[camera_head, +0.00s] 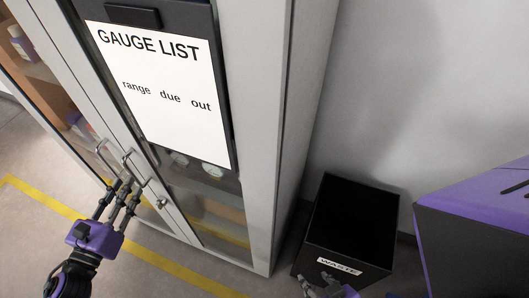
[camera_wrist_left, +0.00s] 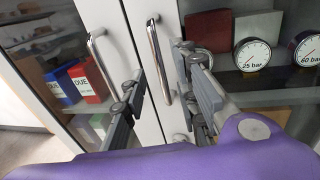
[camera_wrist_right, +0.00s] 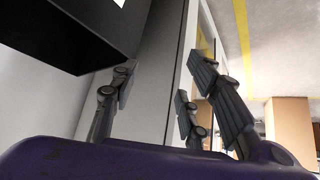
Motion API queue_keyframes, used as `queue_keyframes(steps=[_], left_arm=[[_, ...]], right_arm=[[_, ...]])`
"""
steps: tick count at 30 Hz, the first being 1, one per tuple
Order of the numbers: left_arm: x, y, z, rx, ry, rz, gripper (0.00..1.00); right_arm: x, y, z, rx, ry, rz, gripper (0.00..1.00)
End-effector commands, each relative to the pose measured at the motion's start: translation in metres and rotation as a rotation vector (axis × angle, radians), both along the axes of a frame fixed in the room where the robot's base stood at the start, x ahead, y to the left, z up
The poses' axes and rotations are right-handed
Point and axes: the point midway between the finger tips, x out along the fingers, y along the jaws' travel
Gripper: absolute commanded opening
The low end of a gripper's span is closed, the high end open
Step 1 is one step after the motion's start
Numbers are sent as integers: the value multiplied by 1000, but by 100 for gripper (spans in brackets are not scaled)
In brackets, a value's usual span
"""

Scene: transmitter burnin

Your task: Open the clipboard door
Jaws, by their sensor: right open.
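The clipboard door is the grey-framed glass door (camera_head: 205,207) on the right of the cabinet, with a "GAUGE LIST" clipboard (camera_head: 165,95) on its upper part. It looks shut. Its upright metal bar handle (camera_head: 133,164) also shows in the left wrist view (camera_wrist_left: 158,58). My left gripper (camera_head: 122,188) is open in front of it. In the left wrist view the handle's lower end lies between the gripper's fingers (camera_wrist_left: 163,92); I cannot tell whether they touch it. My right gripper (camera_wrist_right: 165,90) is open and empty, low by the waste bin.
The left door's handle (camera_wrist_left: 97,62) stands close beside my left gripper's outer finger. Gauges (camera_wrist_left: 252,55) and boxes show behind the glass. A black waste bin (camera_head: 345,235) stands right of the cabinet. Yellow floor tape (camera_head: 40,193) runs before the cabinet.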

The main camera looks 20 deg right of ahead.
Motion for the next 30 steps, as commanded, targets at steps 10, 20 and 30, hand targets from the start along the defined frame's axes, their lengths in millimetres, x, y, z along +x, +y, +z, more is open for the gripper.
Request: queue_keyframes(steps=[10,20,30], left_arm=[[40,-26,2,-4,0,1,28],[43,-29,0,-5,2,1,28],[43,-29,1,-5,2,1,0]], right_arm=[[5,0,9,1,-13,-3,42],[0,0,7,2,-5,-4,42],[3,0,10,3,-11,-3,42]])
